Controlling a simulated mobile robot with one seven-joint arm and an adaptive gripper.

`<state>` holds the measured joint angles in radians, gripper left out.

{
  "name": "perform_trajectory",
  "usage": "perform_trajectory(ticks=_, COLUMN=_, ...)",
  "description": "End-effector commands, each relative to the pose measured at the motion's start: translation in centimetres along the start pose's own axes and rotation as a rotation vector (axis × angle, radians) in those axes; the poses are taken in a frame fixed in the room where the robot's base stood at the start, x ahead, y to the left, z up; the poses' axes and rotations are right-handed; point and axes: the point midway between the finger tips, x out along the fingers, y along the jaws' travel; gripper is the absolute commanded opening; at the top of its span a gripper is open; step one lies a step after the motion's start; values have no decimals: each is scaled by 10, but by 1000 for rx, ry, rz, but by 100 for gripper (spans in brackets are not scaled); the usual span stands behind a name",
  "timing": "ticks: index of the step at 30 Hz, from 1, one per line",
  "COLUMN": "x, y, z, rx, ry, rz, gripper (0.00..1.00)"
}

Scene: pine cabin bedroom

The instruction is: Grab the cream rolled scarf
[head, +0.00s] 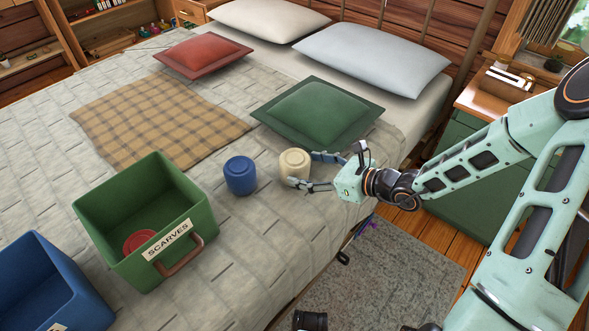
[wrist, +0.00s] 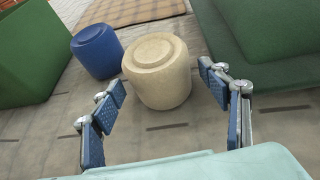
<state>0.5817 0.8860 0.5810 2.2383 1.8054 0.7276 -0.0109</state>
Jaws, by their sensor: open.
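The cream rolled scarf (head: 293,164) stands upright on the bed as a short cylinder, just right of a blue rolled scarf (head: 240,176). My gripper (head: 311,171) is open, with its fingers reaching toward the cream scarf from the right. In the wrist view the cream scarf (wrist: 157,72) stands just beyond and between the open fingertips (wrist: 160,82). The right fingertip looks close to its side; I cannot tell whether it touches. The blue scarf (wrist: 97,50) shows behind it on the left.
A green bin (head: 187,215) labelled SCARVES holds a red roll (head: 140,242). A blue bin (head: 45,285) stands at lower left. A green cushion (head: 318,112) lies close behind the cream scarf. A checked blanket (head: 155,118) lies flat. The bed's edge is near my gripper.

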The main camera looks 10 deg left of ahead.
Motion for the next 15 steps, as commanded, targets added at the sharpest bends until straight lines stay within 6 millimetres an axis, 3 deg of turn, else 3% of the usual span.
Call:
perform_trajectory(ticks=6, x=34, y=2, z=-2, rx=-1, ry=-1, rz=2, gripper=69)
perform_trajectory(ticks=15, x=41, y=1, z=0, rx=0, ry=0, rz=0, gripper=69)
